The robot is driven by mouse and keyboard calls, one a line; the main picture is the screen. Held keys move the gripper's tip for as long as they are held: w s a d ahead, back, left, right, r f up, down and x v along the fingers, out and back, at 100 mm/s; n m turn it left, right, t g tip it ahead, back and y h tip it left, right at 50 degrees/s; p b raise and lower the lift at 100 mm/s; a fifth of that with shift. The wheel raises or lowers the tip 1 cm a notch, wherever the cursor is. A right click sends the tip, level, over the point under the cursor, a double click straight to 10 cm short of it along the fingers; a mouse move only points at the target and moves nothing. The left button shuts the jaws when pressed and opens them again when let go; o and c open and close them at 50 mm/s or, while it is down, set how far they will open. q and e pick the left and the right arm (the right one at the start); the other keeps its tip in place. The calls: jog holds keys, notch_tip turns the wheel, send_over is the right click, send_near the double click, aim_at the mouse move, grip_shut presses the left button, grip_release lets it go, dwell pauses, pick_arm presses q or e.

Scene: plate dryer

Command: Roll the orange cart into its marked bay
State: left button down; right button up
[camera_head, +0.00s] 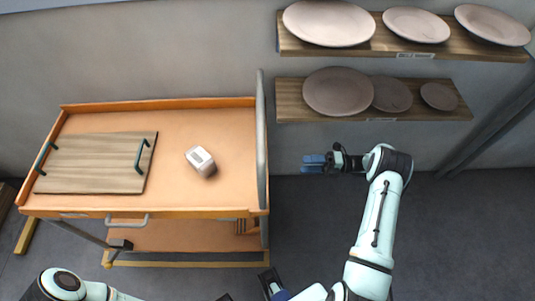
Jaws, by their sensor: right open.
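The orange cart (185,125) stands at the left, its back edge close to the grey wall. A tall grey bar (262,150) rises at its right end. Yellow floor marking shows along the cart's front (185,264) and at its left (25,235); the cart hides the rest, so I cannot tell how exactly it sits within the marks. My right gripper (314,163) is open and empty, to the right of the grey bar and apart from it. My left arm shows at the bottom left; I cannot make out its gripper.
A wooden board (95,160) with two dark handles and a small white box (200,160) lie on the cart top. Plates rest on an upper wall shelf (440,50) and a lower one (435,114), above and near my right gripper. Floor at right is clear.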

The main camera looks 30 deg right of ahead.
pick_arm(q)
jog(key=r+p, duration=0.1)
jog(key=r, duration=0.1)
jog(key=w+r+p, duration=0.1)
jog(key=p, duration=0.1)
jog(key=shift+w+r, duration=0.15)
jog(key=shift+r, duration=0.25)
pick_arm(e)
jog(key=x, duration=1.5)
jog(key=shift+w+a, duration=0.1)
jog(key=shift+a, duration=0.3)
grip_shut()
jog(key=shift+f, duration=0.1)
